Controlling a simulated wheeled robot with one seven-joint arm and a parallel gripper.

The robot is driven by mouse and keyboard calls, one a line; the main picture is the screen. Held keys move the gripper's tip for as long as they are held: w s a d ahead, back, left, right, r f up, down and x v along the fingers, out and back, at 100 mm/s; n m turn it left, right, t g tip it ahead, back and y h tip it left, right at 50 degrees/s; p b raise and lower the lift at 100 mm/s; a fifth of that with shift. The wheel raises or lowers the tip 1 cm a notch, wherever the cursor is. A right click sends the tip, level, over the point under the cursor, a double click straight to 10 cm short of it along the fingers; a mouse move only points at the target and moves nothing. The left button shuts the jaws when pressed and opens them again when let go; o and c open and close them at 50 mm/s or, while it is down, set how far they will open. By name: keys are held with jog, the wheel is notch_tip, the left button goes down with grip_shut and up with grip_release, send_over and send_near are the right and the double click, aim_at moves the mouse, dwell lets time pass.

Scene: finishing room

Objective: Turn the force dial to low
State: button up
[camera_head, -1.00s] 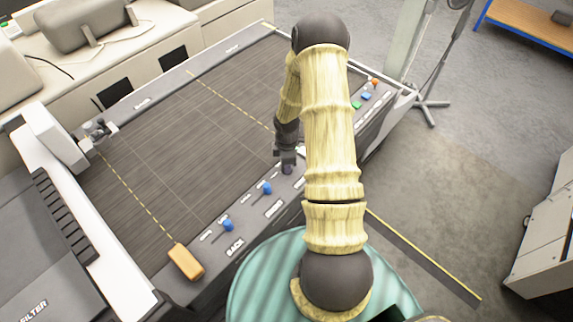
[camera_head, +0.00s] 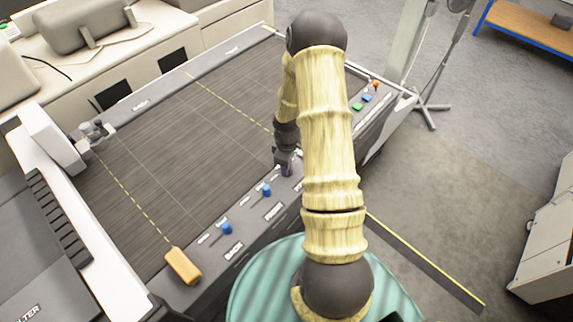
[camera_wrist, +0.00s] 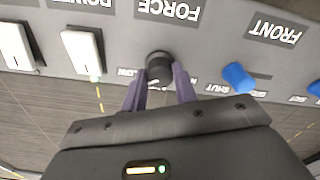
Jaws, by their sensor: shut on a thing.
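The force dial (camera_wrist: 159,65) is a round black knob on the grey control panel, below the upside-down FORCE label (camera_wrist: 168,10) in the wrist view. A LOW label (camera_wrist: 127,72) shows at its left. My gripper (camera_wrist: 159,82) is shut on the dial, with one purple-grey finger on each side. The dial's pointer is too dark to make out. In the head view my gripper (camera_head: 286,166) is at the panel's edge by the dark worktable surface, and the arm and fingers mostly hide the dial.
Blue slider knobs (camera_head: 227,228) sit along the panel, one close beside the dial as the FRONT slider (camera_wrist: 238,77). White rocker switches (camera_wrist: 82,52) stand on the other side. An orange block (camera_head: 183,265) lies at the panel's near left corner. Green and blue buttons (camera_head: 357,106) are farther along.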

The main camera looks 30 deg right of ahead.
jog(key=o, duration=1)
jog(key=shift+c, duration=0.2)
jog(key=shift+r, duration=0.1)
notch_tip(320, 180, up, 17)
jog(key=b, duration=0.3)
jog(key=shift+r, duration=0.15)
